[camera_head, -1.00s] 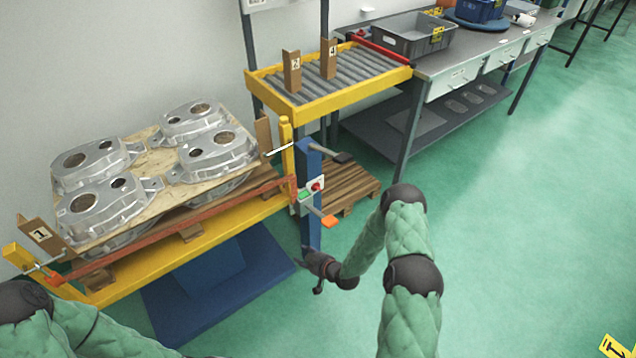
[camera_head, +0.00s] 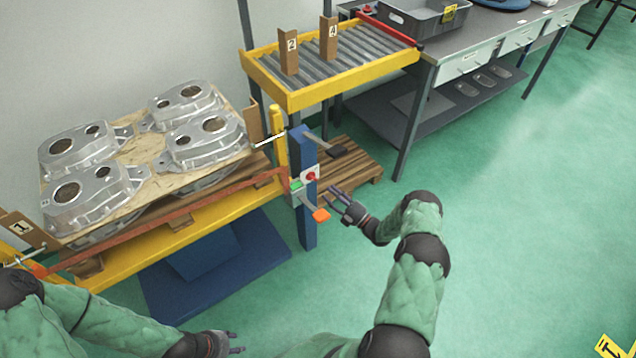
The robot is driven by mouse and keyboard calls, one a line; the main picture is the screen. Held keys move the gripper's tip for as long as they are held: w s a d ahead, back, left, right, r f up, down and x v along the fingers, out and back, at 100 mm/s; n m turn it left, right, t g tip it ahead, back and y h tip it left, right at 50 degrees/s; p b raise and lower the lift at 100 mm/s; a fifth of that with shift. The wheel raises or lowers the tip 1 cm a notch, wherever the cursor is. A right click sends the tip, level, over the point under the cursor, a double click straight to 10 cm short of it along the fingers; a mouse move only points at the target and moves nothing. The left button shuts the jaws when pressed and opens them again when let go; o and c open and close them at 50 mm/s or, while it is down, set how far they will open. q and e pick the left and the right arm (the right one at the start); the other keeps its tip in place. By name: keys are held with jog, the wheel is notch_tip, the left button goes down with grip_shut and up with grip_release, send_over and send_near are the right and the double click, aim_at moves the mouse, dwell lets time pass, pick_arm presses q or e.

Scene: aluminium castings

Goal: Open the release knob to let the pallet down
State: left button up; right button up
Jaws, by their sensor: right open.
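A blue post (camera_head: 304,215) stands at the near right corner of the yellow lift table (camera_head: 190,233). It carries a small control box with a red round knob (camera_head: 312,177) and a green part (camera_head: 296,186). An orange-ended lever (camera_head: 321,215) sticks out below the box. I cannot tell which of these is the release knob. The loaded wooden pallet (camera_head: 88,264) lies on the lift table. My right gripper (camera_head: 338,200) is open and empty, just right of the lever and box, apart from them. My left gripper (camera_head: 236,342) is low in front of the table, fingers apart and empty.
Several aluminium castings (camera_head: 85,195) sit on the pallet's board. A yellow-framed roller conveyor (camera_head: 345,72) and a grey workbench (camera_head: 475,45) stand behind. An empty wooden pallet (camera_head: 355,168) lies on the floor behind the post.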

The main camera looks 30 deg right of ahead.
aim_at(315, 179)
jog(key=b+x, duration=0.1)
jog(key=x, duration=0.6)
jog(key=shift+c, duration=0.3)
grip_shut()
